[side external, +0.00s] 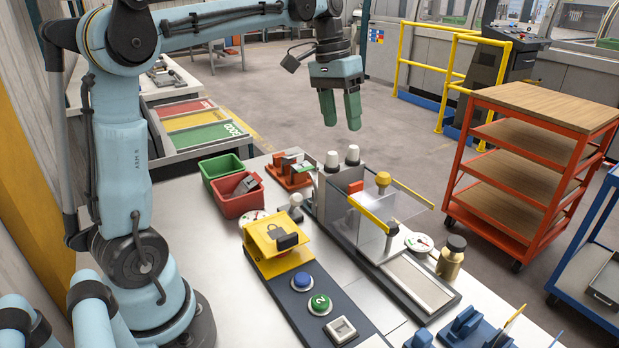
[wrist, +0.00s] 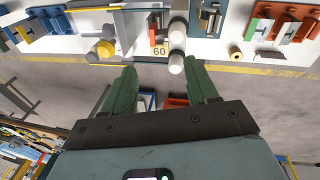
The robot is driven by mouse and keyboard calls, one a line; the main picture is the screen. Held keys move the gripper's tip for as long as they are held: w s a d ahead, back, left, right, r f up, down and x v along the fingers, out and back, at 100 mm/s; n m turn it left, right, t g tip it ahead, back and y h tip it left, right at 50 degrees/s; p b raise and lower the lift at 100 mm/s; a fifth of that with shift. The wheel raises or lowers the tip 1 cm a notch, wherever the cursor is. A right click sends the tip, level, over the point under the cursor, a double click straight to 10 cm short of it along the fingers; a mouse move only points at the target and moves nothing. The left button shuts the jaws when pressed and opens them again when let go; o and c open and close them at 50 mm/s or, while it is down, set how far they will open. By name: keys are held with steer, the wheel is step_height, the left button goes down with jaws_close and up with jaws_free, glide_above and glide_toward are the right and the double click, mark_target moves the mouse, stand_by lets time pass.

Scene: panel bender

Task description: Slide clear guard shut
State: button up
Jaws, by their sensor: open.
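The clear guard (side external: 372,216) is a see-through upright panel with a yellow strip along its top edge.
White-capped posts (side external: 332,160) stand at the fixture's far end. A yellow padlock-marked cover (side external: 276,240) and a button panel (side external: 320,305) lie left of it. Red and green bins (side external: 237,195) are behind. A brass bottle (side external: 451,258) stands right. The air around my gripper is clear.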

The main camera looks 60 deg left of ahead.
steer(key=s+a+f+m+y, duration=0.1)
steer(key=s+a+f, duration=0.5)
steer(key=s+a, duration=0.3)
steer(key=s+a+f+t, duration=0.1)
steer(key=s+a+f, duration=0.5)
steer(key=s+a, duration=0.3)
steer(key=shift+a+m+y, duration=0.4)
steer(key=shift+a, duration=0.6)
steer(key=n+g+h, duration=0.2)
glide_toward(382, 173)
steer(key=f, duration=0.3)
steer(key=d+f, duration=0.1)
steer(key=f, duration=0.5)
steer(key=shift+w+d+f, duration=0.2)
steer(key=shift+d+f, duration=0.1)
steer(key=shift+f, duration=0.1)
